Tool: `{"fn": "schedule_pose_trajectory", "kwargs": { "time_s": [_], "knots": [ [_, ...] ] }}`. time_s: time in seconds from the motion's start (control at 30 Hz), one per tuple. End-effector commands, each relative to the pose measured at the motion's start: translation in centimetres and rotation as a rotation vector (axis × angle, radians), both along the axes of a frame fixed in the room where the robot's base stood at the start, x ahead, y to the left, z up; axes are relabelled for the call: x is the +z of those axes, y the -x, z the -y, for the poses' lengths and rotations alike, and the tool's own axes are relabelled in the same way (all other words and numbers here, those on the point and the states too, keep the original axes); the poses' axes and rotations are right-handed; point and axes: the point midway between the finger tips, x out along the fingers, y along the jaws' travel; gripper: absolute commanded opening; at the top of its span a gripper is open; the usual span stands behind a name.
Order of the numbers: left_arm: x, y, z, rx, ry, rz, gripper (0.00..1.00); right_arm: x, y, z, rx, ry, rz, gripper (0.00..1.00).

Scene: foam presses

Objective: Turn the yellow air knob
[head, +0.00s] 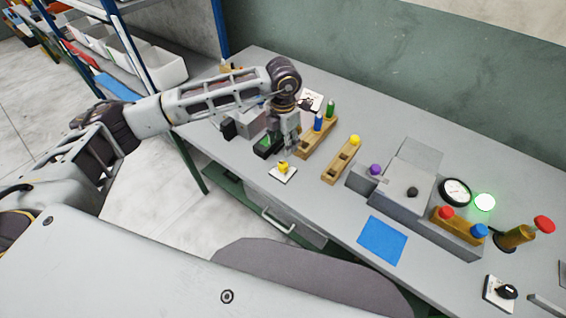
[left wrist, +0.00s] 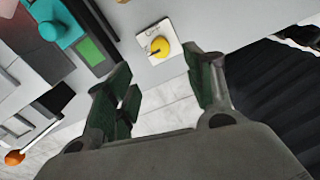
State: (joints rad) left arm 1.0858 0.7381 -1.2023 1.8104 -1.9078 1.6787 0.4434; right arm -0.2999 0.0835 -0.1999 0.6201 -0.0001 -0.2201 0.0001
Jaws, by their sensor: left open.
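The yellow air knob (head: 283,165) sits on a small white plate (head: 283,176) near the front edge of the table. In the left wrist view the knob (left wrist: 160,47) shows beyond the fingers, on its white plate (left wrist: 148,37). My left gripper (head: 289,146) points down just behind the knob in the head view, apart from it. In the left wrist view its green-padded fingers (left wrist: 165,90) are spread, with nothing between them. My right gripper is in neither view.
A dark device with a green screen (head: 267,145) stands close to the left gripper. A wooden block with blue and green bottles (head: 316,138), a wooden holder with a yellow top (head: 341,161) and a grey press (head: 401,180) stand to the right. A blue mat (head: 382,240) lies near the front.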

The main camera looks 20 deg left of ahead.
Motion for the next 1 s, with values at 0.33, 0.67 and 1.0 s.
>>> {"fn": "schedule_pose_trajectory", "kwargs": {
  "time_s": [0.33,0.67,1.0],
  "knots": [
    [-4.5,0.1,0.0,0.001,-0.001,-0.003,0.53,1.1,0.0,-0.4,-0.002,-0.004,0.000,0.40],
    [-8.8,0.1,0.0,0.000,0.000,-0.001,0.53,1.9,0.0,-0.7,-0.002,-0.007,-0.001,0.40],
    [-11.2,0.0,0.0,0.000,0.000,0.000,0.53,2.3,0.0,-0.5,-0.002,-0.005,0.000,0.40]
  ]
}}
